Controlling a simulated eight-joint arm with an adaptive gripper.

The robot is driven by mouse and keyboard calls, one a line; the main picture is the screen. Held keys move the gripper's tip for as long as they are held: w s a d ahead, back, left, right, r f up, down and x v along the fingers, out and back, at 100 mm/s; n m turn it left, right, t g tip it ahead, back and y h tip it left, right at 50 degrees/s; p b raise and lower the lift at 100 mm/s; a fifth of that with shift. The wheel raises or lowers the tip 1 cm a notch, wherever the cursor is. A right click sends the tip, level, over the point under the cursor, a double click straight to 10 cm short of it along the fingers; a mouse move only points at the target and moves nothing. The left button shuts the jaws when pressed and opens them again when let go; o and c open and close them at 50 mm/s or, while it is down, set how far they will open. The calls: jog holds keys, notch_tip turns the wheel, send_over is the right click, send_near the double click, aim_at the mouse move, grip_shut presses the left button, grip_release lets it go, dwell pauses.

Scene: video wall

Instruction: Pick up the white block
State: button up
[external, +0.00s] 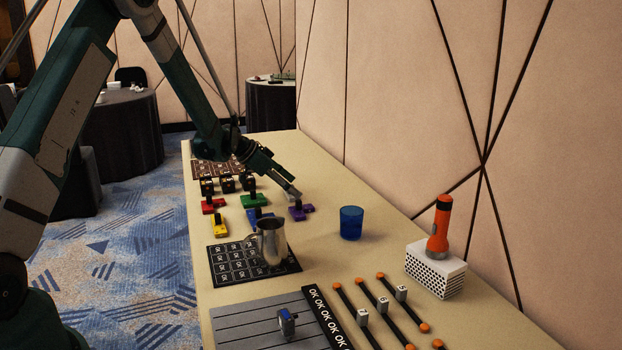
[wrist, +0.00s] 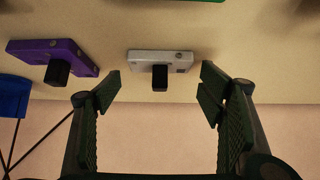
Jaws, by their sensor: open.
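In the wrist view, a white block (wrist: 150,60) with a dark upright knob (wrist: 160,77) lies on the table, in line with the gap between my fingers. My gripper (wrist: 160,90) is open and empty, with one finger on each side of the knob's line; contact with the block is not visible. In the external view, my gripper (external: 287,186) reaches low over the table's far part, just behind the purple block (external: 299,212). There the white block is mostly hidden or hard to separate from my gripper.
The purple block (wrist: 54,60) lies left of the white one. Red (external: 213,205), green (external: 254,201) and yellow (external: 219,226) pieces stand nearby. A metal pitcher (external: 271,244), a blue cup (external: 351,223) and an orange flashlight (external: 439,228) on a perforated box are nearer.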

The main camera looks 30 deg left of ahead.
jog(key=shift+c, duration=0.5)
jog(key=c, duration=1)
jog(key=shift+r+p, duration=1.1)
jog(key=shift+r, duration=3.9)
